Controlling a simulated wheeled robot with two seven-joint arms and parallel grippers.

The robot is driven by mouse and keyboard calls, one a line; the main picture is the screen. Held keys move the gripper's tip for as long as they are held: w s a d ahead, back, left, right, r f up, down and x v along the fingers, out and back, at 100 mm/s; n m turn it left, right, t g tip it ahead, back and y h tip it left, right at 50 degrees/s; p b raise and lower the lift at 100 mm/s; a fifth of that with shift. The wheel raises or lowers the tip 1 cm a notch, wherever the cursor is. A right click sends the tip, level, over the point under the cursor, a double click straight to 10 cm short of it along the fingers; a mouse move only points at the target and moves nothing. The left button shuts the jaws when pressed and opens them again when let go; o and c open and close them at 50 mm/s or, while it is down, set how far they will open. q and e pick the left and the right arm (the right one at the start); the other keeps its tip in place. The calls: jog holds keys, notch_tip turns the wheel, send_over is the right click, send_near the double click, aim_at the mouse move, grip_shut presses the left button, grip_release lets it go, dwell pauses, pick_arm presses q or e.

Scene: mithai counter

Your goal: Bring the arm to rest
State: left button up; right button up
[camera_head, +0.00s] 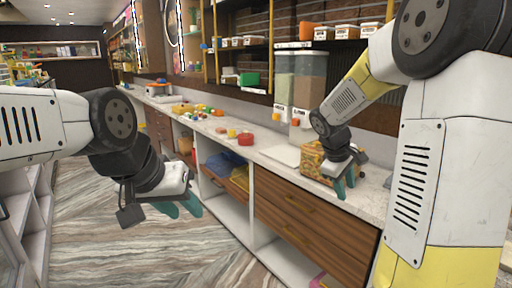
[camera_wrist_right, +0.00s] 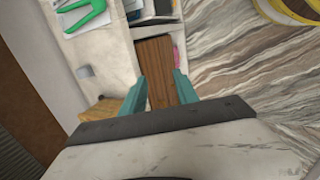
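My left gripper (camera_head: 182,208) hangs over the open floor at the left of the counter. Its two teal fingers show a gap with nothing between them. My right gripper (camera_head: 345,184) is over the near part of the counter, in front of a patterned yellow-brown box (camera_head: 314,161). Its teal fingers are apart, and it also shows in the right wrist view (camera_wrist_right: 158,90) with nothing held. I cannot tell from the head view whether it touches the box.
The pale counter (camera_head: 266,161) runs away along the right, with wooden drawers (camera_head: 300,222) below. A red container (camera_head: 245,139) and several small items stand farther along it. Two clear dispensers (camera_head: 308,84) stand at the wall. The streaked floor (camera_head: 95,215) is clear.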

jog(key=s+a+r+m+t+y, duration=0.1)
jog(key=s+a+r+m+y, duration=0.1)
jog(key=s+a, duration=0.2)
jog(key=s+a+r+m+t+y, duration=0.1)
jog(key=s+a+r+m+y, duration=0.1)
jog(key=s, duration=0.8)
jog(key=s+a+r+m+t+y, duration=0.1)
jog(key=s+a+r+m+y, duration=0.1)
jog(key=s+a, duration=0.4)
jog(key=shift+s+r+m+y, duration=0.3)
jog(key=shift+s+r+m, duration=0.35)
jog(key=shift+r, duration=0.2)
